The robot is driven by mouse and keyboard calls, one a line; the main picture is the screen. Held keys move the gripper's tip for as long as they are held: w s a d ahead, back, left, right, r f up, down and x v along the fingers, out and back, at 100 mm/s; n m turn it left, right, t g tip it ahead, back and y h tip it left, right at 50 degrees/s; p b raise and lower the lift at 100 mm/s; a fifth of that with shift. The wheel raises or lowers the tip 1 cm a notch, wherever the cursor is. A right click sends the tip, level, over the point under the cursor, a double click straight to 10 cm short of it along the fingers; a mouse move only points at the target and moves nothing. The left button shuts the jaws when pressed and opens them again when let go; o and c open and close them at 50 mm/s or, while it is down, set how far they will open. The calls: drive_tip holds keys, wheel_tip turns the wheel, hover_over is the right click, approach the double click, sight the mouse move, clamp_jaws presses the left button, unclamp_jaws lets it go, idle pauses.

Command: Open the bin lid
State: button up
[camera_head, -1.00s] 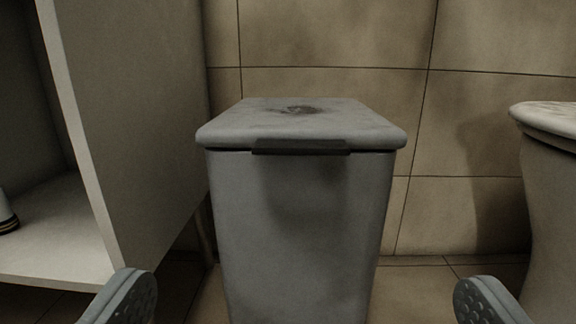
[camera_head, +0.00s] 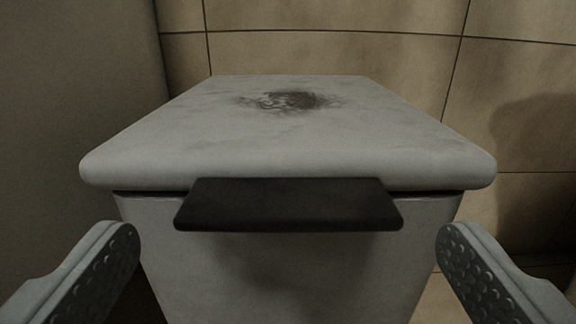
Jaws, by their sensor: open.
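The grey bin (camera_head: 290,285) stands upright straight ahead, close to the camera. Its lid (camera_head: 200,135) lies flat and shut on top, with a dark stain near the back middle. A dark handle tab (camera_head: 288,207) sticks out from the lid's front edge. My gripper (camera_head: 288,245) is open, with one finger at the lower left and one at the lower right. The fingers are spread wider than the tab and sit slightly below it in the picture. Nothing is between them in their grip, and I cannot tell that they touch the bin.
A tiled wall (camera_head: 330,50) stands behind the bin. A grey-brown cabinet side panel (camera_head: 75,80) rises close at the left. Some tiled floor (camera_head: 435,300) shows at the lower right, and the right side looks free near the bin.

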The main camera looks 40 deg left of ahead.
drive_tip(key=shift+x, duration=1.35)
drive_tip(key=c, duration=1.3)
